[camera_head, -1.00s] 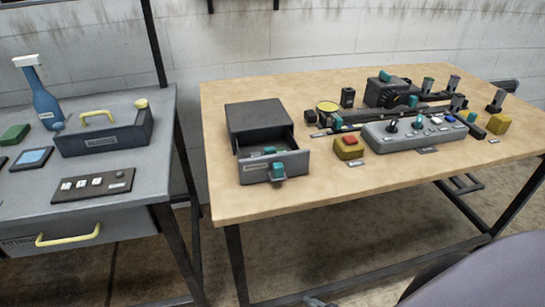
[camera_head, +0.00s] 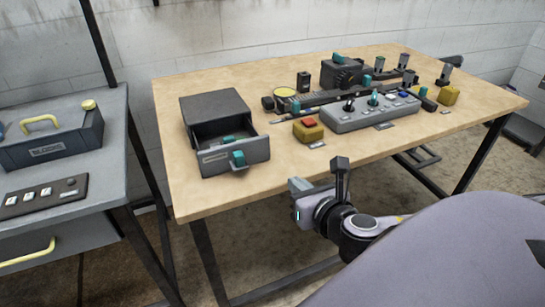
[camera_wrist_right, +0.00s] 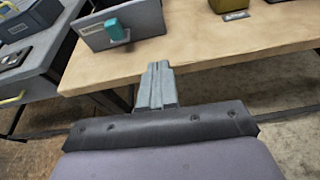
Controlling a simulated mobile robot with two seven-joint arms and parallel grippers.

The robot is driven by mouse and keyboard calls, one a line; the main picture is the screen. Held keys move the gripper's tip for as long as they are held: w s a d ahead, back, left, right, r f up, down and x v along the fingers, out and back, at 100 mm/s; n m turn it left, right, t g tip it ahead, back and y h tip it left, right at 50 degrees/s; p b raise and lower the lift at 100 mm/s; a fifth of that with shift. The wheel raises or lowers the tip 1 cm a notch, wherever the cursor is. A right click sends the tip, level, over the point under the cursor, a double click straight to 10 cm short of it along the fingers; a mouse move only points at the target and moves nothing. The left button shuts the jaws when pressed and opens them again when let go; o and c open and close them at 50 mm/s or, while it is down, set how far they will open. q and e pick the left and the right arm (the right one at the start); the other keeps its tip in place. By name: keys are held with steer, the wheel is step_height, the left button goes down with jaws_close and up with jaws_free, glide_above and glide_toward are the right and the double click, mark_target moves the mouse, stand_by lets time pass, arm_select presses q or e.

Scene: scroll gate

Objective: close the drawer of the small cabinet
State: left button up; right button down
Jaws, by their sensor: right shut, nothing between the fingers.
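The small dark grey cabinet (camera_head: 215,107) stands on the left part of the wooden table. Its drawer (camera_head: 236,157) is pulled out toward the table's front edge, with a teal handle (camera_head: 238,159) on its front and a teal item inside. The drawer front also shows at the top of the right wrist view (camera_wrist_right: 118,25). My right gripper (camera_head: 318,178) is in front of the table, to the right of the drawer and apart from it. Its fingers are together and empty in the right wrist view (camera_wrist_right: 158,75). My left gripper is not in view.
A yellow box with a red button (camera_head: 308,129) and a grey control panel (camera_head: 370,112) stand to the right of the drawer. Rails and a dark machine (camera_head: 345,73) lie behind. A grey side table (camera_head: 105,170) is at the left. Bare tabletop lies before the drawer.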

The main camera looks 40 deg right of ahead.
glide_toward(267, 151)
steer(key=shift+n, duration=0.3)
steer(key=x, duration=0.5)
steer(key=shift+w+f, duration=0.1)
steer(key=shift+f, duration=0.2)
steer(key=shift+w+d, duration=0.15)
steer(key=shift+w, duration=0.45)
